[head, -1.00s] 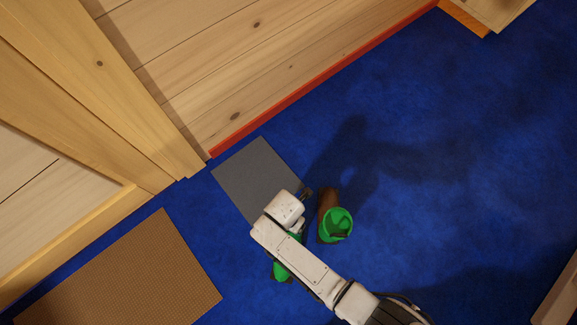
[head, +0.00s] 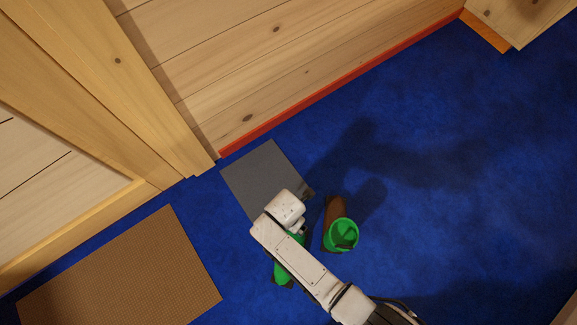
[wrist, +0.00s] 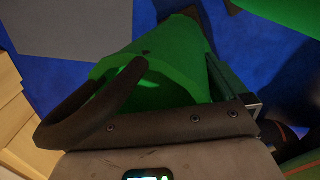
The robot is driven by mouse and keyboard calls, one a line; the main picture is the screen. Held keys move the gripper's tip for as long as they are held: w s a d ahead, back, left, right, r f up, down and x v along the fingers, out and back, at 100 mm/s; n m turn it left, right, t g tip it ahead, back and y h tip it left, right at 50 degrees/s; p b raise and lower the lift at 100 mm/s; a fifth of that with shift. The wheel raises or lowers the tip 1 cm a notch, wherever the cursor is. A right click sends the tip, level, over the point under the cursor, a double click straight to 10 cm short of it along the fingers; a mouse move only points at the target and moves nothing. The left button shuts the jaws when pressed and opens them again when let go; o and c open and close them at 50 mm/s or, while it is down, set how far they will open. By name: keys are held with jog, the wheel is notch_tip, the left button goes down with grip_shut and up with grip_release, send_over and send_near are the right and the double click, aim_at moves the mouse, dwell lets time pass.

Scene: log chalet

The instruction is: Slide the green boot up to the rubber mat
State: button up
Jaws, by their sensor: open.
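A green boot (head: 283,272) lies mostly hidden under my arm in the head view. In the wrist view, green boot material (wrist: 165,75) fills the space between the fingers of my gripper (wrist: 172,62), which is open; whether they touch it is unclear. A second green boot (head: 341,234), with a brown part pointing up the picture, stands to the right of my arm; green at the wrist view's top right (wrist: 285,12) may be it. A smooth grey mat (head: 262,175) lies just beyond my wrist and shows at the wrist view's top left (wrist: 70,25).
A brown textured mat (head: 120,270) lies at lower left. A log wall (head: 270,75) with a red base strip (head: 350,85) runs behind the grey mat. The blue carpet (head: 460,170) is open to the right.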

notch_tip(320, 180, up, 11)
jog(key=p, duration=0.6)
jog(key=shift+f+p, duration=0.1)
jog(key=shift+p, duration=0.2)
jog(key=shift+m, duration=0.3)
